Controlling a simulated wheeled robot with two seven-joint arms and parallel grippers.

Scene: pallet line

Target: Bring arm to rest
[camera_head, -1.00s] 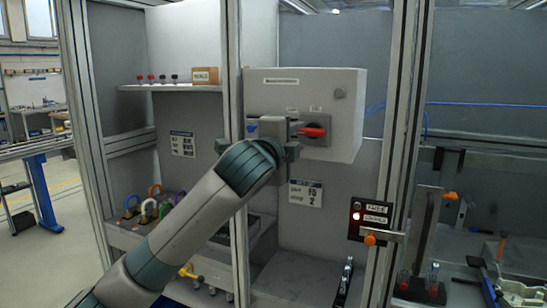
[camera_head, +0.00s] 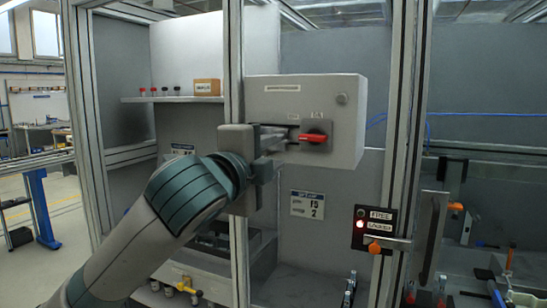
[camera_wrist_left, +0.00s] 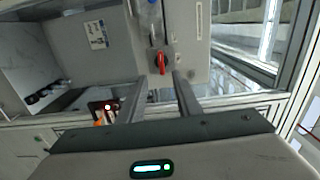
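My left gripper (camera_head: 280,137) is in front of the grey box (camera_head: 375,115), to the left of its red rotary switch (camera_head: 314,138). In the left wrist view the two fingers stand apart with nothing between them, and the red switch (camera_wrist_left: 162,62) shows beyond their tips. In the head view the red handle lies roughly level and looks clear of the fingers. My left arm reaches up from the lower left. My right gripper is not in view.
An aluminium post (camera_head: 236,60) stands close beside my left gripper.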

